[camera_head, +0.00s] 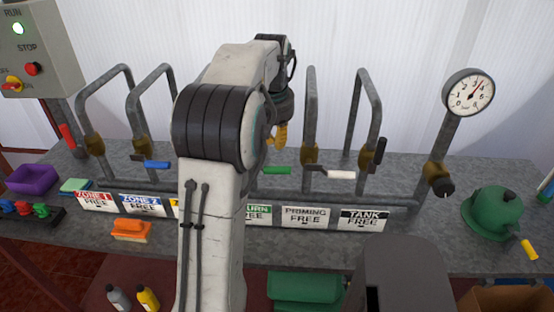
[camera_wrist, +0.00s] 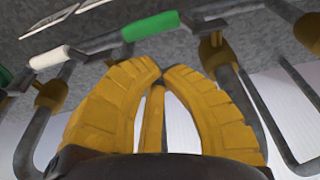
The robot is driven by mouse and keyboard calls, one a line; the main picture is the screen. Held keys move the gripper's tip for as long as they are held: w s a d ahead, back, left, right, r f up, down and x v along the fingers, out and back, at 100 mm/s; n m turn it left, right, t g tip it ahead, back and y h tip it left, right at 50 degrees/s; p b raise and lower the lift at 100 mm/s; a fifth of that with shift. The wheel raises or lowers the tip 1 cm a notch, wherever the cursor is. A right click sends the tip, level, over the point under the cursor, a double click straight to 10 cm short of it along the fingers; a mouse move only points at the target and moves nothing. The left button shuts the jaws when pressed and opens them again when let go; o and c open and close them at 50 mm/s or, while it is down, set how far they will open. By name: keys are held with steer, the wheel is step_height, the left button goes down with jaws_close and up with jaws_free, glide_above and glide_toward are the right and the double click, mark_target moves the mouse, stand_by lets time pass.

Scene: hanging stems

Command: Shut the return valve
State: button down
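My gripper (camera_head: 279,136) is above the lever in the head view. In the wrist view its yellow fingers (camera_wrist: 162,68) curve inward, tips nearly meeting, with nothing between them. They look apart from the lever.
White (camera_head: 341,174) and blue (camera_head: 157,165) levers stick out level; black (camera_head: 380,151) and red (camera_head: 67,136) ones are raised. A gauge (camera_head: 468,94) and green helmet-like object (camera_head: 496,212) stand right. An orange brush (camera_head: 131,230) lies on the front bench. Upright pipes flank my gripper.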

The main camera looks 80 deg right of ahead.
mark_target(269, 167)
steer(key=shift+s+a+f, duration=0.1)
steer(key=shift+a+f, duration=0.05)
steer(key=shift+f, duration=1.2)
steer(key=shift+s+a+f, duration=0.1)
steer(key=shift+f, duration=1.25)
steer(key=shift+b+x, duration=0.75)
steer(key=shift+x, duration=0.1)
steer(key=shift+a, duration=0.3)
